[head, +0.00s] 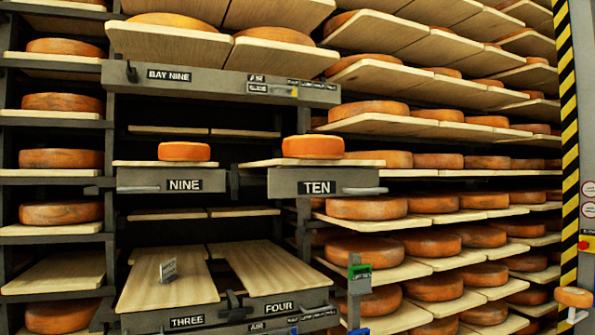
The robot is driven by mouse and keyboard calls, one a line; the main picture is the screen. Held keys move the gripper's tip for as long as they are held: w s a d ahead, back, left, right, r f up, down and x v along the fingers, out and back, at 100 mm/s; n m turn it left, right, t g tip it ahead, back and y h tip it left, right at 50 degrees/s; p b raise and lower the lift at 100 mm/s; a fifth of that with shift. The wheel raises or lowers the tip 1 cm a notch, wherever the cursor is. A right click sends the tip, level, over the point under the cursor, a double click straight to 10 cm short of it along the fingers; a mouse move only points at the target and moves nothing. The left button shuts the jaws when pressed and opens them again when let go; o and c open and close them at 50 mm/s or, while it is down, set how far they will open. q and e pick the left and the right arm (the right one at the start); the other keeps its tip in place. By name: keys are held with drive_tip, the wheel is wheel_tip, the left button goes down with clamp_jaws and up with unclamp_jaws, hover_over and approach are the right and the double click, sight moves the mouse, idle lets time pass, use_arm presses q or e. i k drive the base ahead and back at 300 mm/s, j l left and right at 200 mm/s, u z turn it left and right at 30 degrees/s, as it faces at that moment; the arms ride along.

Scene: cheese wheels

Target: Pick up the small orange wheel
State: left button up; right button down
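Two small orange wheels stand out in the bay. One small orange wheel (184,151) lies flat on the board of the drawer marked NINE (185,180). The other small orange wheel (313,147) lies on the board of the drawer marked TEN (318,183), and looks slightly taller. A third small, paler wheel (574,297) sits at the far right edge. I cannot tell which one the task means. Neither of my grippers shows in the head view.
Larger cheese wheels fill racks on both sides, such as one at left (61,159). Below, pulled-out boards marked THREE (165,288) and FOUR (265,272) carry no cheese; a small sign (168,270) stands on THREE. A green-topped post (359,275) stands in front.

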sight(314, 146)
drive_tip(key=i+l+u, duration=0.4)
drive_tip(key=i, duration=0.25)
drive_tip(key=i+l+u, duration=0.4)
drive_tip(key=i+l, duration=0.1)
drive_tip(key=i, duration=0.1)
